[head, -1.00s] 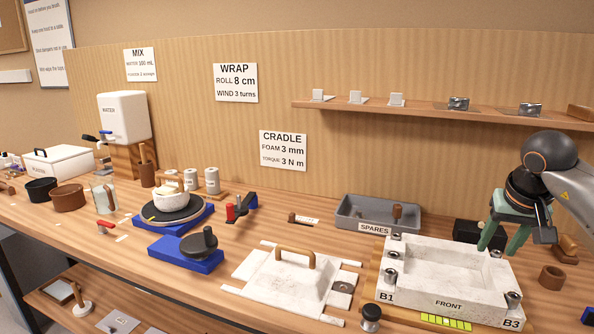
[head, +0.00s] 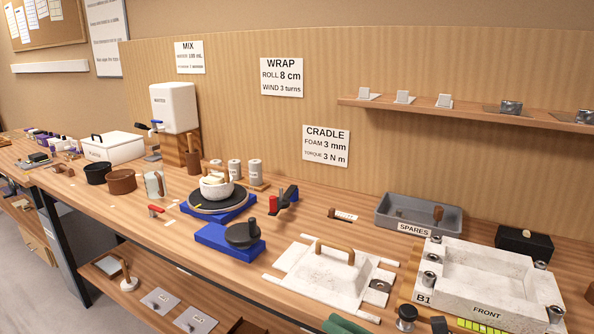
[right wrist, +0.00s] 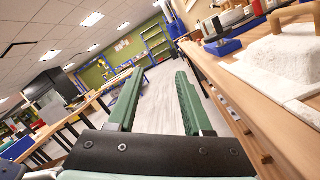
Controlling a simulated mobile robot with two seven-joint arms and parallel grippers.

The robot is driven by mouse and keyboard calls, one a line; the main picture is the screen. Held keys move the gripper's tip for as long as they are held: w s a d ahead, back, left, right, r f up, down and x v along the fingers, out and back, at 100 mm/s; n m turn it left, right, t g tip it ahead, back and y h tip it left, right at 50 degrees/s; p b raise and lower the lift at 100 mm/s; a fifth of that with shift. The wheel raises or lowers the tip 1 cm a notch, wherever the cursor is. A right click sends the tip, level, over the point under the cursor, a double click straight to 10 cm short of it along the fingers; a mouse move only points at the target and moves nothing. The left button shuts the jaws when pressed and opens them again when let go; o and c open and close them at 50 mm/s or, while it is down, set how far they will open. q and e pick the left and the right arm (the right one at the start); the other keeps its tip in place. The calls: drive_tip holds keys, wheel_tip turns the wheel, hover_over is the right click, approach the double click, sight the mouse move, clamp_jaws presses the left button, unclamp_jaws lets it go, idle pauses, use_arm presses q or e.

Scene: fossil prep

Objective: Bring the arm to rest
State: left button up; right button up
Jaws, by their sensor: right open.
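My right gripper (right wrist: 158,75) is open, with its two green fingers apart and nothing between them in the right wrist view. In the head view only green parts of the right gripper (head: 346,325) show at the bottom edge, in front of the white plaster lid with a wooden handle (head: 327,272). The white cradle block (head: 490,277) marked FRONT and B1 stands to the right of it, with nothing held over it. My left gripper is in neither view.
The bench carries a grey SPARES tray (head: 390,214), a turntable (head: 217,197) with a bowl, and a blue-based device (head: 229,243). The bench's front edge (right wrist: 225,105) runs close to the right gripper's fingers. Open floor (right wrist: 158,90) lies beyond them.

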drive_tip(key=s+d+f+m+t+h+p, duration=0.1)
drive_tip(key=s+d+f+m+t+h, duration=0.2)
drive_tip(key=f+m+h, duration=0.75)
drive_tip(key=s+d+f+m+t+h, duration=0.15)
drive_tip(key=d+f+m, duration=0.3)
drive_tip(key=m, duration=1.25)
drive_tip(key=s+d+f+m+g+h, duration=0.1)
drive_tip(key=s+f+m+g+h, duration=0.2)
drive_tip(key=s+f+m, duration=0.7)
wheel_tip(320, 180, down, 2)
drive_tip(key=s+g, duration=0.2)
drive_tip(key=s, duration=0.1)
drive_tip(key=shift+d+f+m+p, duration=0.2)
drive_tip(key=shift+d+m+p, duration=0.1)
drive_tip(key=shift+d+m, duration=0.05)
